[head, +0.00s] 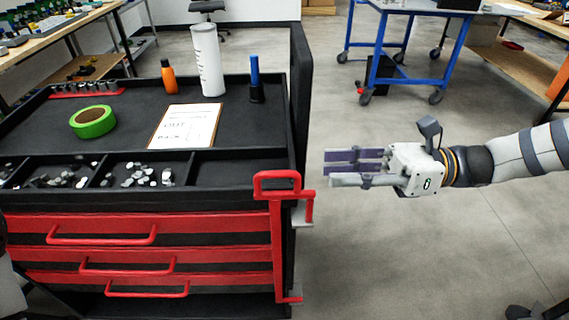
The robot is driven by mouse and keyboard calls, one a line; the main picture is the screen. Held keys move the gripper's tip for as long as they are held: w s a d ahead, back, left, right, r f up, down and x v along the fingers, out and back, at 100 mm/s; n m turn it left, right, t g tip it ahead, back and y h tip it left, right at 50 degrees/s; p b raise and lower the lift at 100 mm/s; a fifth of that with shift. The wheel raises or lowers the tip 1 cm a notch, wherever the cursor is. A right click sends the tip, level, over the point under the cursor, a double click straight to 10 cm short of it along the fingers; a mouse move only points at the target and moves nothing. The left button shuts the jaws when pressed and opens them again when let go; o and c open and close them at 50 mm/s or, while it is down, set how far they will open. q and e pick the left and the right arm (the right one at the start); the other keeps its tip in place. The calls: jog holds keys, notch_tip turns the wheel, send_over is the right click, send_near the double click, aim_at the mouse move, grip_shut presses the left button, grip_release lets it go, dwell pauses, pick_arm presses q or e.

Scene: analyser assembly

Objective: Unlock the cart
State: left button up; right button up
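The cart (130,200) is a black tool cart with red drawers, standing at the left and centre. A red handle-like latch (277,175) sits at its front right corner, with a red vertical bar (277,250) below it. A red and grey piece (303,208) juts out beside the latch on the right. My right gripper (328,168) comes in from the right and points left, a little right of the latch and apart from it. Its fingers are seen from the side, so its opening is unclear. My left gripper is not visible.
On the cart top are green tape (93,122), a clipboard (187,127), an orange bottle (168,76), a white cylinder (207,60) and a blue-handled tool (255,78). A blue-framed table (410,10) stands behind.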

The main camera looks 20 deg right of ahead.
aim_at(280, 172)
jog(key=x, duration=0.3)
jog(key=b+x, duration=0.1)
jog(key=x, duration=0.5)
jog(key=shift+s+a+f+b, duration=0.1)
jog(key=shift+a+f+b, duration=0.05)
jog(key=shift+f+b, duration=0.2)
jog(key=shift+a+r, duration=0.15)
jog(key=shift+a, duration=0.15)
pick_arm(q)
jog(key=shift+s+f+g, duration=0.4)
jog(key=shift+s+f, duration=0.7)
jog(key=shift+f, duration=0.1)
pick_arm(e)
jog(key=shift+c, duration=0.4)
grip_shut()
